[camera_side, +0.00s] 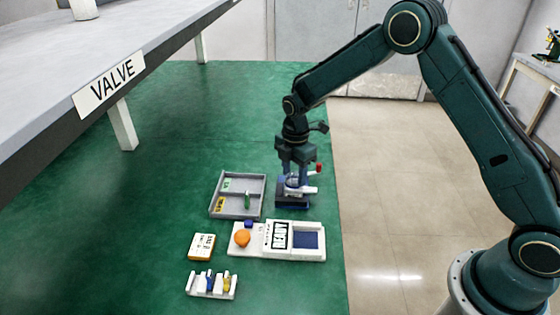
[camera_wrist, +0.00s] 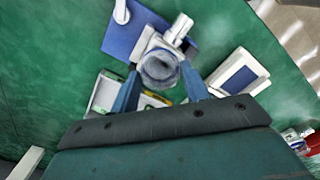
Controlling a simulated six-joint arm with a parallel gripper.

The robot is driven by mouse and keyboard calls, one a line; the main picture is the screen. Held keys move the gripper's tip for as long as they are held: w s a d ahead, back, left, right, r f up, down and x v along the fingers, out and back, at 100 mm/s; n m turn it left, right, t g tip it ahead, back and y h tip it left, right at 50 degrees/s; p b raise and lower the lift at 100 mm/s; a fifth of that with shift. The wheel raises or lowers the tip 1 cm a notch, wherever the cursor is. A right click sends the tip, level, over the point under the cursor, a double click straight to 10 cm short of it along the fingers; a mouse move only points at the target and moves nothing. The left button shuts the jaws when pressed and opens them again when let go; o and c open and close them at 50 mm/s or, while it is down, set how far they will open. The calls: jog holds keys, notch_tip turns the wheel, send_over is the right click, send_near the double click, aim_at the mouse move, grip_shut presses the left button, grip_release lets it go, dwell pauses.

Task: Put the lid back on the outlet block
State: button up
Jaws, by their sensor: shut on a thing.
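My gripper (camera_side: 294,172) points down over the outlet block at the right of the mat. In the wrist view my gripper (camera_wrist: 159,72) has its two blue fingers on either side of a round grey, cup-like piece, which looks like the lid (camera_wrist: 160,66); the fingers are shut on it. The outlet block, with white fittings on a dark blue base (camera_side: 292,203), lies under it; its white fittings (camera_wrist: 181,27) and blue base (camera_wrist: 122,38) also show in the wrist view. I cannot tell whether the lid touches the block. The fingers partly hide it in the side view.
A grey divided tray (camera_side: 212,207) stands left of the block. A white device (camera_side: 313,245) with a dark screen and an orange ball (camera_side: 242,238) are in front. A labelled box (camera_side: 201,246) and a vial rack (camera_side: 211,292) are front left. The mat (camera_side: 200,130) behind is clear.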

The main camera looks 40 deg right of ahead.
dwell(0.3)
jog(key=o, duration=1.5)
jog(key=shift+r, duration=0.1)
jog(key=shift+r, duration=3.4)
grip_shut()
jog(key=shift+f, duration=2.9)
